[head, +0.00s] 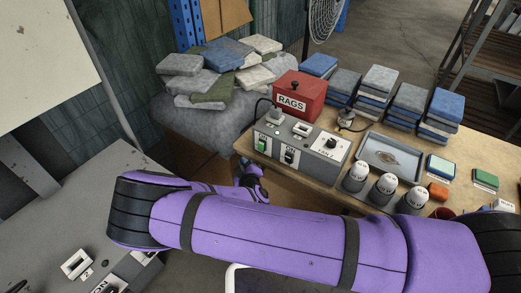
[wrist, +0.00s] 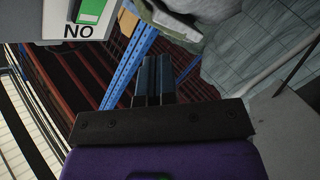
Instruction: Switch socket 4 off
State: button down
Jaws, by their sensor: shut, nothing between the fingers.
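A grey switch box (head: 300,146) stands on the wooden bench. My gripper (head: 241,164) is shut and empty, just left of and below the box's left end. In the wrist view, its fingers (wrist: 153,80) point up the picture, and a green rocker (wrist: 91,11) with upside-down ON lettering shows at the top left, apart from them.
A red RAGS box (head: 298,96) stands behind the switch box. A metal tray (head: 390,157) and several grey canisters (head: 355,178) are to the right. My arm hides the bench's front.

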jog(key=shift+w+d+f, duration=0.25)
jog(key=shift+w+d, duration=0.8)
jog(key=shift+w, duration=0.3)
jog(key=shift+w+d+f, duration=0.2)
jog(key=shift+w+d, duration=0.8)
jog(key=shift+w, duration=0.3)
jog(key=shift+w+d, duration=0.1)
jog(key=shift+w, duration=0.05)
jog(key=shift+w+d, duration=0.15)
jog(key=shift+w, duration=0.05)
jog(key=shift+w+d+f, duration=0.1)
jog(key=shift+w+d, duration=0.1)
jog(key=shift+w, duration=0.05)
dwell(0.8)
jog(key=shift+s, duration=0.1)
dwell(0.4)
jog(key=shift+s+a, duration=0.45)
jog(key=shift+s, duration=0.05)
jog(key=s+a, duration=0.1)
jog(key=s, duration=0.1)
jog(key=s+a+r, duration=0.1)
jog(key=s+a, duration=0.1)
dwell(0.6)
